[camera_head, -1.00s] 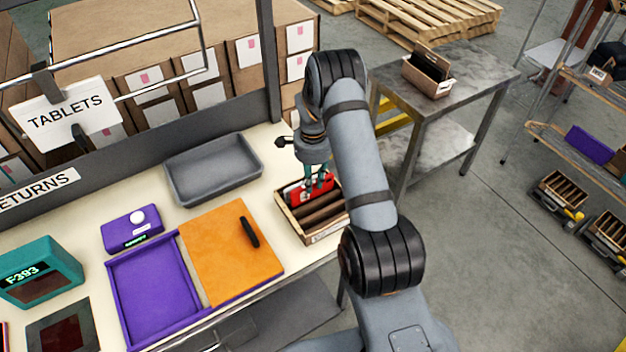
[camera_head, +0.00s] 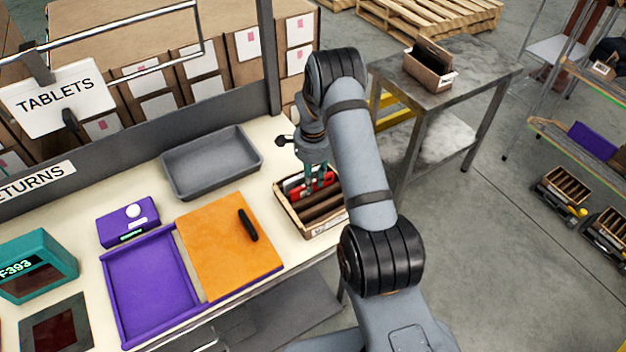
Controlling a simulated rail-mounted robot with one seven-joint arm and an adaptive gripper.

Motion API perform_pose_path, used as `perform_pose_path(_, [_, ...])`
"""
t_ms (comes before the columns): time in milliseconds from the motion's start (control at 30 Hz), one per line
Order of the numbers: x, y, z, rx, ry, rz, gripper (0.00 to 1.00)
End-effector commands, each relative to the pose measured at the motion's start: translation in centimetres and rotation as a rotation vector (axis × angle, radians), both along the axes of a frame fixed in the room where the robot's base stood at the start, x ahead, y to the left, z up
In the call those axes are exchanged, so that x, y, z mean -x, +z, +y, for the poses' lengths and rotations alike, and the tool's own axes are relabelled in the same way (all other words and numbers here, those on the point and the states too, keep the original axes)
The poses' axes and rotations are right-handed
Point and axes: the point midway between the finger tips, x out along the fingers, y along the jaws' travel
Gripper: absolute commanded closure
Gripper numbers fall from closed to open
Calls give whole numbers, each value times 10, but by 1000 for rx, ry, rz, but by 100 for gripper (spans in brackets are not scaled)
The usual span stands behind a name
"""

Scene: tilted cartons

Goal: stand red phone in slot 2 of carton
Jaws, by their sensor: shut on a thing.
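The red phone (camera_head: 294,188) is at the back of the wooden carton (camera_head: 327,230), low between its walls, with its upper part showing. My gripper (camera_head: 318,188) reaches down over the carton from above, its teal fingers shut on the red phone. The carton stands at the right end of the cream table and has dark dividers (camera_head: 325,204) that form parallel slots. The arm and fingers hide part of the phone and the carton's right side. I cannot tell for certain which slot the phone is in or whether it touches the bottom.
A grey tray (camera_head: 212,162) lies behind and left of the carton. An orange board (camera_head: 220,245) with a black handle and a purple tray (camera_head: 150,290) are to the left. Another carton (camera_head: 428,72) stands on a metal table behind. Bare tabletop separates the grey tray from the carton.

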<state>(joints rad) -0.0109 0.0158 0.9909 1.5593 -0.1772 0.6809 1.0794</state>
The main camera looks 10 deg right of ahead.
Motion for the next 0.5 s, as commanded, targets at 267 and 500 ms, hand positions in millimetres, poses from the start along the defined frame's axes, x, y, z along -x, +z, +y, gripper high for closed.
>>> perform_pose_path(267, [0,-1,0,0,0,-1,100])
perform_pose_path(500, [0,-3,0,0,0,-1,100])
